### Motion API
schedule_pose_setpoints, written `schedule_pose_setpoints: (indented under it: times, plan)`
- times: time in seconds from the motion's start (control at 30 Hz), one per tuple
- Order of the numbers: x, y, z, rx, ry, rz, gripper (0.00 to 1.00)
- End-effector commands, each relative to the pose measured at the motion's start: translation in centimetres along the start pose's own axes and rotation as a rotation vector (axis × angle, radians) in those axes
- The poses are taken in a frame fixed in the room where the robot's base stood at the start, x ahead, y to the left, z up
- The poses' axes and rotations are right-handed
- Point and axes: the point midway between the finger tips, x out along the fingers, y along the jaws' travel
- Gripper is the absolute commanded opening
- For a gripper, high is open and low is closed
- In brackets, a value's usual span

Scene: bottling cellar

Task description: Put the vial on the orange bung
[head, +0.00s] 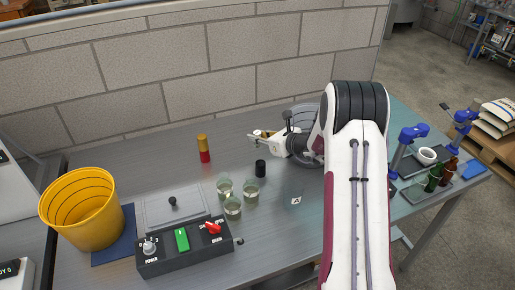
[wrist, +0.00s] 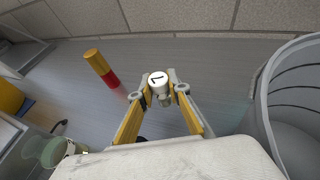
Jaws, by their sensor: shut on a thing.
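My gripper (wrist: 160,92) is shut on a small vial (wrist: 158,79) with a white top bearing a black mark, held between the fingertips in the wrist view. In the head view my gripper (head: 264,138) is above the back of the grey table, and the vial is too small there to make out clearly. The orange bung (head: 202,140) appears to be the orange upper part of an upright orange-and-red stack, left of my gripper. It also shows in the wrist view (wrist: 94,57), left of the vial and apart from it. Nothing is on its top.
A black cylinder (head: 260,168) and several glasses (head: 232,207) stand in front of my gripper. A grey tub (wrist: 263,95) is close on the right in the wrist view. A control box (head: 185,245) and yellow bucket (head: 80,207) are at left. A block wall (head: 180,70) runs behind.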

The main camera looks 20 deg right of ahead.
Motion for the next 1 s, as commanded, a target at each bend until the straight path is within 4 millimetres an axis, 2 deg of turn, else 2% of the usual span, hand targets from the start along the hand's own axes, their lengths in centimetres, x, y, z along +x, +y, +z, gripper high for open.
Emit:
schedule_pose_setpoints:
  times: [0.2, 0.63, 1.0]
  plan:
    - [0.6, 0.0, -1.3, 0.000, -0.001, 0.000, 0.00]
    - [0.7, 0.0, -1.7, 0.001, 0.000, 0.000, 0.00]
    - [1.9, 0.0, -4.6, 0.000, -0.001, 0.000, 0.00]
